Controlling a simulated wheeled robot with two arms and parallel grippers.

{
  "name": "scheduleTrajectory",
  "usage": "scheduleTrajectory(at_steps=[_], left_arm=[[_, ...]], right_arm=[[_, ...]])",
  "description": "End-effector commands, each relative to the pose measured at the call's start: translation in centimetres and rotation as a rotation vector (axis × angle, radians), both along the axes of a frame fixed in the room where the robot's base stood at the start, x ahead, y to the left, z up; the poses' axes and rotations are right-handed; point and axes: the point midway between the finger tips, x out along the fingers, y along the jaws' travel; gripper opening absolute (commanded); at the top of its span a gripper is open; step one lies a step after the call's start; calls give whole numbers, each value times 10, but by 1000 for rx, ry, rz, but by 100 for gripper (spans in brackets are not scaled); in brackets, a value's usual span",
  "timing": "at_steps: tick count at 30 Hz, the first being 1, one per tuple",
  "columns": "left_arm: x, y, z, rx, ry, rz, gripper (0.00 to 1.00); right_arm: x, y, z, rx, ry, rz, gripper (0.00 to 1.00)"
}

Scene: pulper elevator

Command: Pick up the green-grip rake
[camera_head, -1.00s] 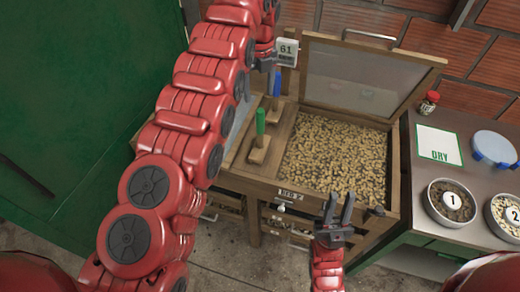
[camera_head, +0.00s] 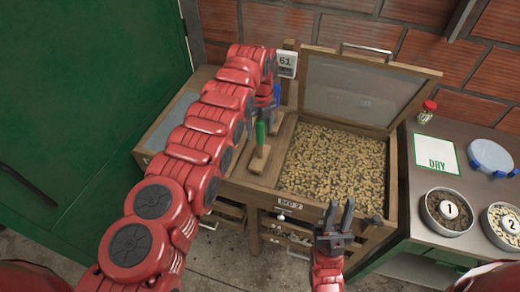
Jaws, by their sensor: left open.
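The green-grip rake has an upright green handle (camera_head: 260,132) and a wooden head (camera_head: 259,159). It stands on the wooden ledge left of the bean bed, just right of my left forearm. A blue-grip tool (camera_head: 276,95) stands behind it. My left arm reaches over the left side of the bed frame. My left gripper (camera_head: 266,101) is mostly hidden by the arm, above and behind the green handle, close to the blue grip; its jaws are open. My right gripper (camera_head: 340,212) is open and empty in front of the bed's front edge.
The wooden bed (camera_head: 335,165) holds tan beans under a raised, framed lid (camera_head: 358,88). A meter reading 61 (camera_head: 286,64) is behind. At right, a metal counter (camera_head: 425,170) carries a DRY card (camera_head: 436,153), numbered bowls (camera_head: 450,212) and a red-capped jar (camera_head: 427,112). A green door stands left.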

Motion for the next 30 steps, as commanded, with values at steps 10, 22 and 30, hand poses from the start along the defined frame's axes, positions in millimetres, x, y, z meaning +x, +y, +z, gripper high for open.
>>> scheduleTrajectory(at_steps=[10, 22, 30], left_arm=[[-1, 0, -12, 1, 2, -1, 70], [-1, 0, -12, 1, 2, -1, 0], [-1, 0, -11, 2, 1, -1, 0]], right_arm=[[0, 0, 3, 0, 1, 0, 27], [0, 0, 3, 0, 1, 0, 27], [0, 0, 3, 0, 1, 0, 27]])
